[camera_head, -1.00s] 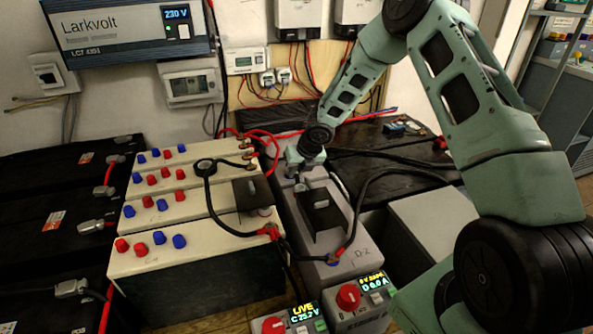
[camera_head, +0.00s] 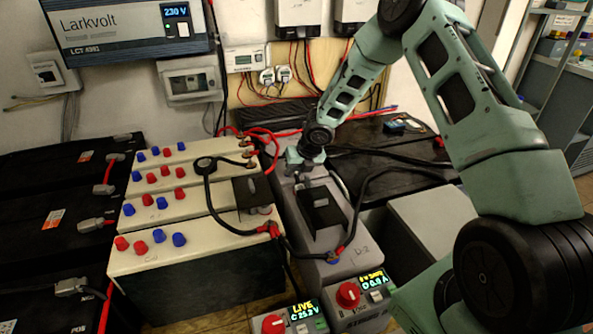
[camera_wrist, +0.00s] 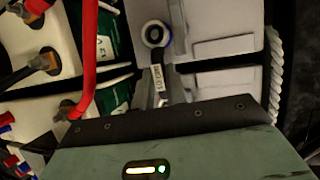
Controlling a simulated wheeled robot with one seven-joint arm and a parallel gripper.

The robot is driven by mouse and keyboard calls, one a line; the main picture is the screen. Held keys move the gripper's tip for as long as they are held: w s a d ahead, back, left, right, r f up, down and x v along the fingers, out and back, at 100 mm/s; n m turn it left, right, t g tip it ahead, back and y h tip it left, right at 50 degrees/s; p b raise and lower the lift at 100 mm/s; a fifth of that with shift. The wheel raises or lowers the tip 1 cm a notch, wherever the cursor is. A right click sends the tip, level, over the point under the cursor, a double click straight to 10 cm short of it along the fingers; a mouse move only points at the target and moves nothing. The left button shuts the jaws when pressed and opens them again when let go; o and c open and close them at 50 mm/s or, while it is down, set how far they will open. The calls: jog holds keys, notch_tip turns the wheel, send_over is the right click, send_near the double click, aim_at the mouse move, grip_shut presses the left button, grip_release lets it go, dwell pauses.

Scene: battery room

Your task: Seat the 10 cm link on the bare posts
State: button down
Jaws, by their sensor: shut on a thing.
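My gripper (camera_head: 305,162) is low over the far end of the grey battery units (camera_head: 347,240) in the head view. In the wrist view it is shut on a slim grey link (camera_wrist: 158,77) with a small printed label, too small to read surely. The link's near end is hidden by my gripper body. No bare post shows clearly in the head view.
Cream batteries (camera_head: 130,262) with red and blue caps stand at left. A black cover (camera_head: 322,212) sits on the grey units. Black cables (camera_head: 352,225) cross beside it. A red cable (camera_wrist: 87,60) runs close to my gripper. A lit meter (camera_head: 302,318) stands in front.

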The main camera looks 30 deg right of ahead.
dwell(0.3)
jog(key=c, duration=0.9)
grip_release()
jog(key=shift+c, duration=0.2)
jog(key=shift+r+p, duration=4)
jog(key=shift+p, duration=0.4)
